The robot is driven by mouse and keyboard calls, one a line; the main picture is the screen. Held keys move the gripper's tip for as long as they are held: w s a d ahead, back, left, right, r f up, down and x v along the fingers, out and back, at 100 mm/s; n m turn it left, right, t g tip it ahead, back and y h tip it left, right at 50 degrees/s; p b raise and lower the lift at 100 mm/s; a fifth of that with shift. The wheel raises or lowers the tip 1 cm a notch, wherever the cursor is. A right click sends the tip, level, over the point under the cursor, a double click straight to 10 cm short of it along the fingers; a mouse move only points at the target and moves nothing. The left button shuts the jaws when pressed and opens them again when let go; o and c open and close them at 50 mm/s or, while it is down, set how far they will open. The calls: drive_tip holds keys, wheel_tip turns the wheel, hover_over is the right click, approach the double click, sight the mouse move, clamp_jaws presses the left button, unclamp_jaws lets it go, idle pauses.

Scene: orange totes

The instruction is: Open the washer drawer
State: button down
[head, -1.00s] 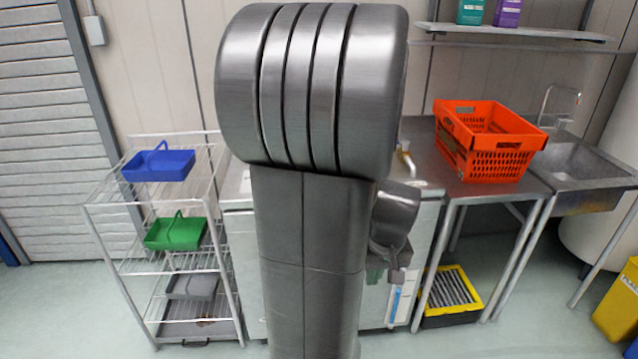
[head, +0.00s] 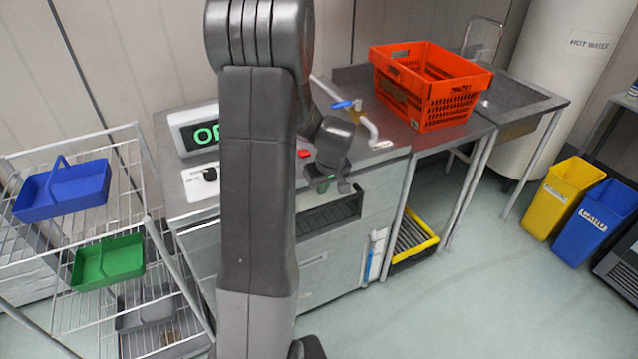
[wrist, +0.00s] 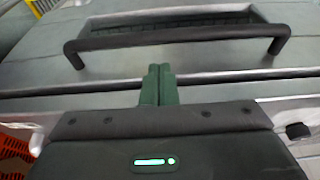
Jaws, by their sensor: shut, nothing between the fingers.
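The washer is a steel cabinet (head: 372,200) with a lit green display (head: 196,130) on top; my arm covers part of its front. A dark ribbed strip (head: 330,217) runs across its upper front. In the wrist view, a black bar handle (wrist: 180,38) spans a dark ribbed recess in the steel front. My gripper (wrist: 157,75) is shut and empty, its green fingertips just below the handle in that picture, apart from it. In the head view my gripper (head: 335,186) hangs by the upper front of the washer. I cannot tell whether the drawer is out at all.
A wire rack (head: 150,222) with a blue tray (head: 62,190) and a green tray (head: 108,262) stands left. An orange crate (head: 440,105) sits on the steel table right of the washer. Yellow and blue bins (head: 603,215) stand far right. The floor (head: 480,290) at front right is clear.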

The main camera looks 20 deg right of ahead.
sight(319, 200)
drive_tip(key=shift+p+x, duration=0.45)
drive_tip(key=shift+x, duration=3.1)
drive_tip(key=shift+s, duration=0.1)
